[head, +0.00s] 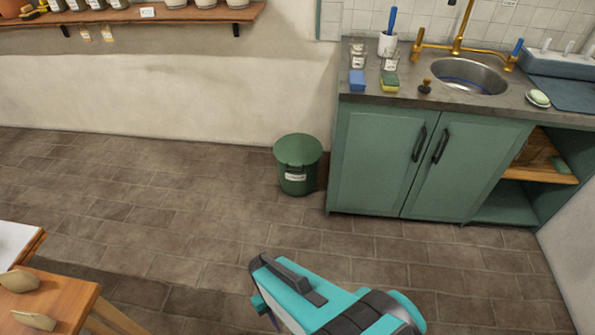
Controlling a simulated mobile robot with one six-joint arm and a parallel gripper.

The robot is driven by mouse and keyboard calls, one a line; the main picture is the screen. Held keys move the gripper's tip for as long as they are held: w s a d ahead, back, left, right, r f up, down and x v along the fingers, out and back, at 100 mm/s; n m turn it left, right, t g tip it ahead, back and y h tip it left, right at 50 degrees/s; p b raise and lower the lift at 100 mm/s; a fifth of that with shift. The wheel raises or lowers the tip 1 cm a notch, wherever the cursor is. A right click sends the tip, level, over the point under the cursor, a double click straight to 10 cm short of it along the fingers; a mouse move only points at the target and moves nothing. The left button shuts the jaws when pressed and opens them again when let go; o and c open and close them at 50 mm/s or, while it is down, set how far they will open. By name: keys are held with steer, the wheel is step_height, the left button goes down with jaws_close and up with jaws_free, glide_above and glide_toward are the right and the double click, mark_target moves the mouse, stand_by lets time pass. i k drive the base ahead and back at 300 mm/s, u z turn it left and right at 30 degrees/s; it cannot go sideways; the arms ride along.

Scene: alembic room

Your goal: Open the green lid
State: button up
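The green lid (298,149) sits closed on top of a round green bin (298,184). The bin stands upright on the floor, left of the green sink cabinet and close to the wall. A dark handle-like piece and a white label show on its front. My gripper (259,283) is at the bottom middle of the head view, at the end of my teal and black arm. It is apart from the bin, nearer to me. Its fingers are mostly hidden by the arm, so its opening does not show clearly.
The green cabinet (378,165) with dark handles stands right of the bin. Its counter holds a sink (467,76), sponges and cups. A wooden table (55,300) is at the lower left. A shelf (150,14) with pots hangs above. The tiled floor (170,200) between is clear.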

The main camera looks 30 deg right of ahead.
mark_target(302, 150)
steer(key=u, duration=0.1)
steer(key=i, duration=0.55)
steer(key=u, duration=0.95)
steer(key=i, duration=0.5)
steer(key=z, duration=0.15)
